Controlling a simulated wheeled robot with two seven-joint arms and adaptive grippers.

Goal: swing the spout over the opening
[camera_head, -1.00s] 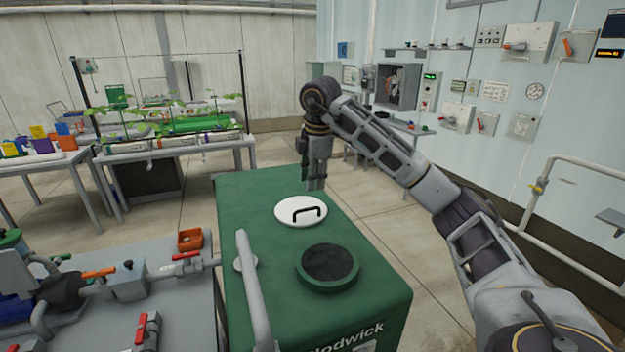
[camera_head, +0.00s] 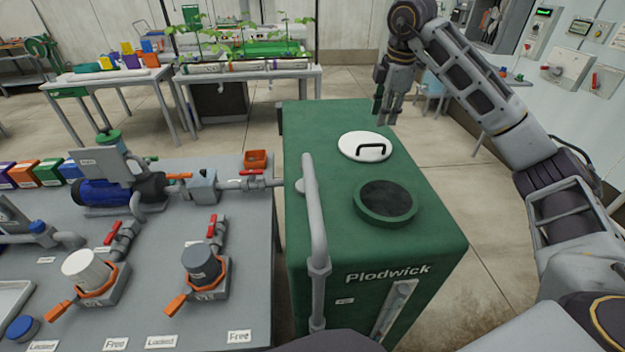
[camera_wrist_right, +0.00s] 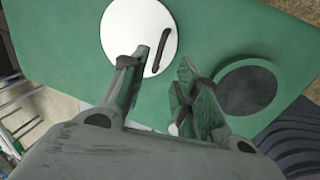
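A green tank (camera_head: 310,120) marked Plodwick stands in the middle of the head view. On its top is a round opening (camera_head: 387,200) with a raised green rim and a dark inside. The spout (camera_head: 313,215), a grey pipe, runs along the tank's left side, left of the opening and not over it. A white round lid (camera_head: 352,143) with a black handle lies flat behind the opening. My right gripper (camera_head: 385,117) points down above the tank's far right edge, apart from the spout. In the right wrist view its fingers (camera_wrist_right: 160,68) are spread and empty. My left gripper is out of view.
A grey bench (camera_head: 160,245) with a blue pump (camera_head: 110,190), valves and two capped filters stands left of the tank. A small orange tray (camera_head: 256,159) sits at its back edge. Plant tables stand behind. Floor right of the tank is clear.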

